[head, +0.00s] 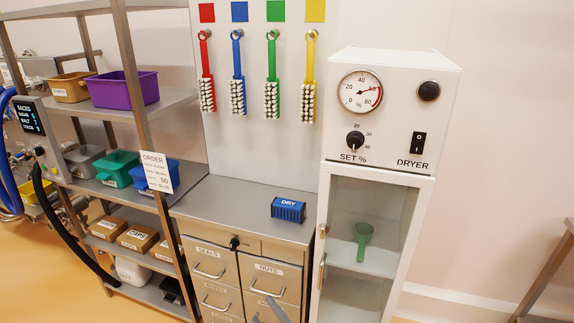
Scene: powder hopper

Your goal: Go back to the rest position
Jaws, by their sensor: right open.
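My right gripper (266,311) shows only at the bottom edge, in front of the drawers. Its grey fingertips are apart with nothing seen between them, and the rest of it is cut off by the frame. My left gripper is not in view. The steel cabinet (235,207) has drawers labelled SEALS and NUTS, and a blue DRY block (288,210) lies on its top. The white dryer (390,110) stands to the right. Its glass-fronted lower part holds a green scoop (363,240) on a shelf.
A metal shelf rack (150,112) at left holds a purple bin (122,90), other bins and cardboard boxes. An ORDER card (156,172) hangs on it. Red, blue, green and yellow brushes (271,85) hang on the wall. Part of a table (545,270) shows at right.

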